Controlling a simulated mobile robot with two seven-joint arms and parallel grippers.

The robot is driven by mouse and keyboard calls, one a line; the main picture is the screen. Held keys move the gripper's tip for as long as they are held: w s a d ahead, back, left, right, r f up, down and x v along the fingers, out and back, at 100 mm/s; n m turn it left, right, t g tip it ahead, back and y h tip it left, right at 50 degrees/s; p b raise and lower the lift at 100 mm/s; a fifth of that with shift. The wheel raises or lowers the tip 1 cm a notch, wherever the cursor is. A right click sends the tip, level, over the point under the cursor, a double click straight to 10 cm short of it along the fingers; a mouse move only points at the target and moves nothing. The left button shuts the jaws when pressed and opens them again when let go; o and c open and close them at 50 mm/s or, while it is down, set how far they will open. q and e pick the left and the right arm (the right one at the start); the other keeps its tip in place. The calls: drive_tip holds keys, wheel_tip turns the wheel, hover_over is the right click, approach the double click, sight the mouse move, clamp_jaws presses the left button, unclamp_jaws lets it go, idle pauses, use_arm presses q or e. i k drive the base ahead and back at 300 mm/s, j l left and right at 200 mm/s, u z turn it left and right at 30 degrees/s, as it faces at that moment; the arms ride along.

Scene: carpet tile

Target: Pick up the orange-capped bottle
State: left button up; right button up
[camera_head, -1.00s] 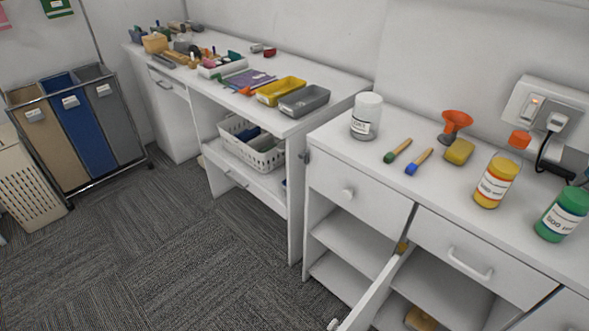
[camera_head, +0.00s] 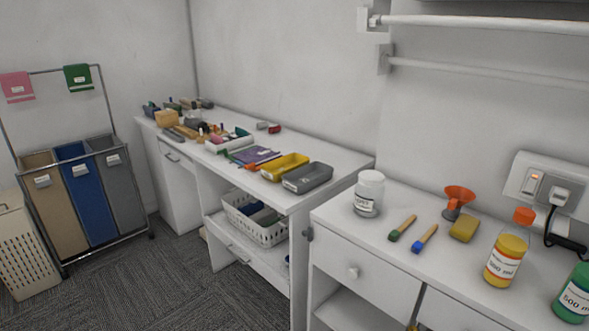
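The orange-capped bottle (camera_head: 506,257) stands upright on the white counter at the right. It has a yellow body, a white label with a red edge and an orange cap at the top. A green bottle (camera_head: 574,294) stands to its right, cut by the picture's edge. Neither of my grippers is in view.
A white jar (camera_head: 369,193), two brushes (camera_head: 402,228), an orange funnel (camera_head: 458,201) and a yellow sponge (camera_head: 464,229) sit left of the bottle. A socket (camera_head: 547,190) with a plugged cable is on the wall behind. Sorting bins (camera_head: 88,200) stand at the far left.

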sight(512, 245)
drive_tip(key=z, duration=1.45)
drive_tip(key=j+u, duration=0.35)
drive_tip(key=k+j+u, duration=0.1)
drive_tip(key=j+u, duration=0.65)
